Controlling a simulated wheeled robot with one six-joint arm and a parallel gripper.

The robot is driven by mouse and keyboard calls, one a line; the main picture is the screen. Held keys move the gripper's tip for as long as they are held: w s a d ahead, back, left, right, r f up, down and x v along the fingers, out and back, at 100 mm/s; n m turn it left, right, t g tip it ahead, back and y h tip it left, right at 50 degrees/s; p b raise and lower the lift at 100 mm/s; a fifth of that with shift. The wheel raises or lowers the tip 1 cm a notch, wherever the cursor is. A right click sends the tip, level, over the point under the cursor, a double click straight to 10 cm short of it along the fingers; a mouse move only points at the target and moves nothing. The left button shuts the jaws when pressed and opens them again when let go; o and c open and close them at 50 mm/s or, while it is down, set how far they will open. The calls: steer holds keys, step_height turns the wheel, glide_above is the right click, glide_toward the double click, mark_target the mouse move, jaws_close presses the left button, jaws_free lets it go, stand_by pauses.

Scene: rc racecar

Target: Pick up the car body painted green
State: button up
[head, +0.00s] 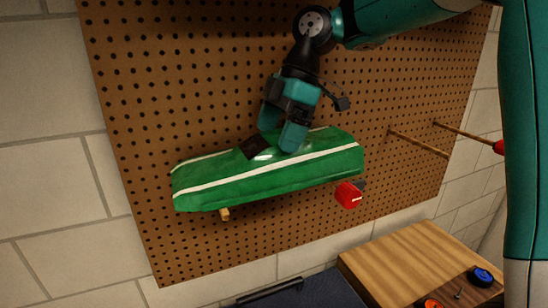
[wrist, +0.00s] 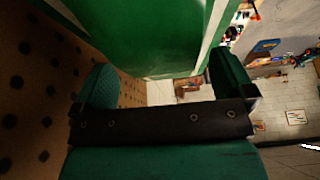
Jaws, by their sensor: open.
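The left finger is between the body and the pegboard side. I cannot tell whether either finger touches the body.
The pegboard (head: 190,100) stands against a pale block wall. A wooden peg (head: 224,214) and a red part (head: 349,194) are just below the body. Long pegs (head: 418,142) stick out at the right. A wooden table (head: 400,262) with small parts stands at lower right.

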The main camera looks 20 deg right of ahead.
steer(key=shift+a+f, duration=0.1)
steer(key=shift+f, duration=0.2)
steer(key=c, duration=1)
steer(key=shift+r, duration=0.1)
